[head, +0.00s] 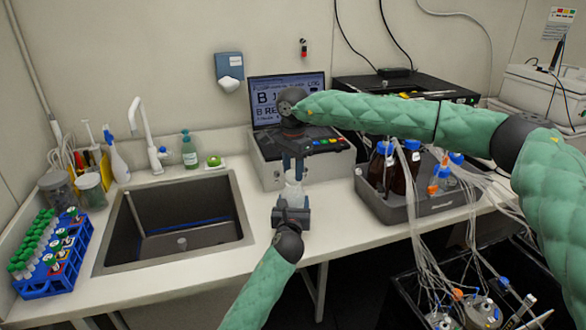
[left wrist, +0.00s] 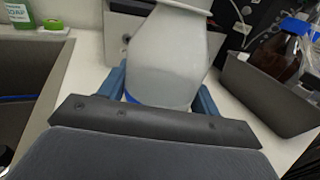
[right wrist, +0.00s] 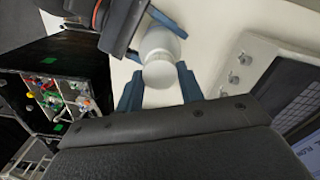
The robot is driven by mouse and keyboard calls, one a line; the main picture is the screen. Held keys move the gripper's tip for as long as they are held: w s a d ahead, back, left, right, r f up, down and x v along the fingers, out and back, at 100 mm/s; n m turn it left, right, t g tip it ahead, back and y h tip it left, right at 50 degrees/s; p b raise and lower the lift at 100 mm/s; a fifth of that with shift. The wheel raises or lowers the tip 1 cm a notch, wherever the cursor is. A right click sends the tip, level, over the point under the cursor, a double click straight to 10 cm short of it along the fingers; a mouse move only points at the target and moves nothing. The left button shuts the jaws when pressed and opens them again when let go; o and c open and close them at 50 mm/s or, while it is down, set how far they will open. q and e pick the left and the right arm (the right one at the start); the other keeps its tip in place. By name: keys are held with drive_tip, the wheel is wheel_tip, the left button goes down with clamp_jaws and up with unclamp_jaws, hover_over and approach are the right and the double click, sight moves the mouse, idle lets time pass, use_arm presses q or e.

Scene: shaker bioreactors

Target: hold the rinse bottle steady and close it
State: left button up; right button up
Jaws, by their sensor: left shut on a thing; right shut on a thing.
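The rinse bottle (head: 293,194) is a pale translucent bottle standing upright at the counter's front, right of the sink. My left gripper (head: 292,207) is shut around its body. In the left wrist view the bottle body (left wrist: 165,60) fills the space between the blue fingers, with a white rim at the top edge. My right gripper (head: 294,170) comes down from above and is shut on the white cap at the bottle's top. In the right wrist view the white cap (right wrist: 160,75) lies between the blue fingertips, in line with the bottle. Whether the cap is fully seated cannot be told.
The sink (head: 180,222) lies to the left. A control box with a screen (head: 300,160) stands close behind. A grey tray (head: 430,205) with brown bottles and tubing stands to the right. A blue tube rack (head: 48,268) is at far left.

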drive_tip(key=shift+f, duration=0.55)
